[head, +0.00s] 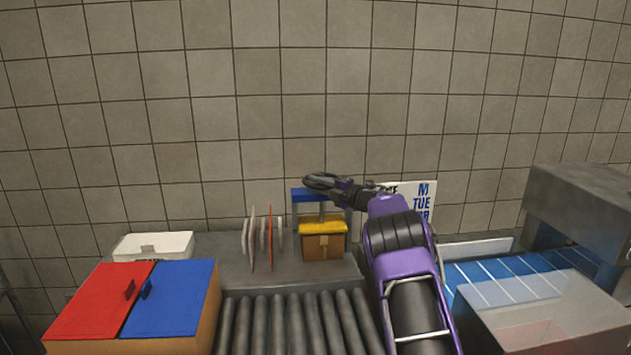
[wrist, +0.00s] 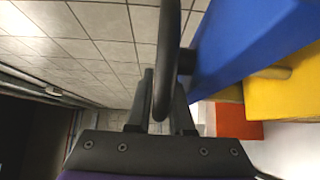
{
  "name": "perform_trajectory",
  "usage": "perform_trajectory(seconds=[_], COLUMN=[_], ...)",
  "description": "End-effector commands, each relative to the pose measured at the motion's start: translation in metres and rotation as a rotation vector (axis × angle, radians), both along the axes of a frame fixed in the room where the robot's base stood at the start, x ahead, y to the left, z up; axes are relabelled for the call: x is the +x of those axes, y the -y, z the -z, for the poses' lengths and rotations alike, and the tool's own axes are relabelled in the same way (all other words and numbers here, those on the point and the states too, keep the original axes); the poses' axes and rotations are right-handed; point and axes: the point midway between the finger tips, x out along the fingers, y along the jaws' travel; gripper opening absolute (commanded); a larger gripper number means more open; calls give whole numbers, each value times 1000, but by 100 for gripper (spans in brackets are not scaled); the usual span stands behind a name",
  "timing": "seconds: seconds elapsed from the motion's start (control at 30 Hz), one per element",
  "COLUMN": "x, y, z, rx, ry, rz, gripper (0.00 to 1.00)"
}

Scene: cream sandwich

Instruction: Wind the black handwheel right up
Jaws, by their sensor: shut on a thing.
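The black handwheel (head: 321,181) sits on top of a small press with a blue crossbeam (head: 301,195) at the back of the counter. Its rim (wrist: 168,50) runs between the fingers of my gripper (wrist: 160,108) in the wrist view. My gripper (head: 345,188) is shut on the rim, at the right side of the wheel in the head view. Below the beam is a yellow press plate (head: 322,226). It rests on or just above a brown box (head: 315,247); I cannot tell which. The wrist view also shows the blue beam (wrist: 240,40) and the yellow plate (wrist: 285,85).
Upright discs (head: 270,237) stand left of the press. A roller conveyor (head: 295,325) lies in front. Red (head: 100,300) and blue (head: 175,295) lids and a white bin (head: 153,246) are at left. A grey machine (head: 585,210) and a clear bin (head: 540,315) are at right.

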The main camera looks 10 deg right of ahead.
Motion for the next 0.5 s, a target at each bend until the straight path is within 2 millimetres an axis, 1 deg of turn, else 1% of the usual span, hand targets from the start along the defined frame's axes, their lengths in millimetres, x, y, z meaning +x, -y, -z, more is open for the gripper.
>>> perform_trajectory(seconds=[0.5], x=[-2], y=[3], z=[1], rx=[-1], ry=[1], rz=[-141], gripper=[0])
